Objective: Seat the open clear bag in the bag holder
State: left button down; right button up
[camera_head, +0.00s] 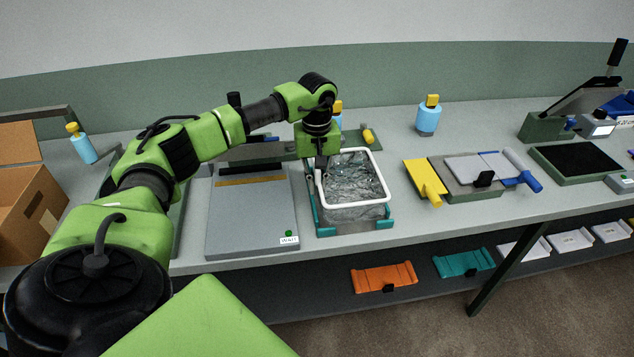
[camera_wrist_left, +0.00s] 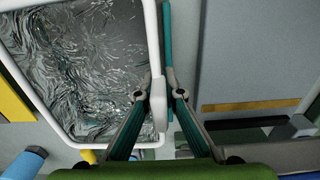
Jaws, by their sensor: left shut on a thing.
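The open clear bag (camera_head: 350,187) has a white rectangular rim and crinkled transparent film. It is upright, and its lower part is between the teal corner pieces of the bag holder (camera_head: 325,231) on the table. I cannot tell whether its bottom rests on the holder's base. My left gripper (camera_head: 319,170) is at the left side of the rim. In the left wrist view its two fingers (camera_wrist_left: 160,96) are shut on a white tab of the bag's rim (camera_wrist_left: 152,40). A teal strip of the holder (camera_wrist_left: 168,45) shows beside the rim. My right gripper is in neither view.
A grey flat plate (camera_head: 250,215) lies left of the holder. A yellow scoop-like piece (camera_head: 425,182) and a grey board (camera_head: 470,185) lie to the right. A blue bottle (camera_head: 428,117) stands behind. Orange (camera_head: 384,278) and teal (camera_head: 463,262) trays sit on the lower shelf.

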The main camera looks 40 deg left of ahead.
pick_arm(q)
jog(key=shift+f+b, duration=0.5)
jog(key=shift+f, duration=0.3)
jog(key=c, duration=2.1)
grip_release()
notch_tip(320, 180, up, 12)
jog(key=shift+r, duration=0.1)
jog(key=shift+d, duration=0.15)
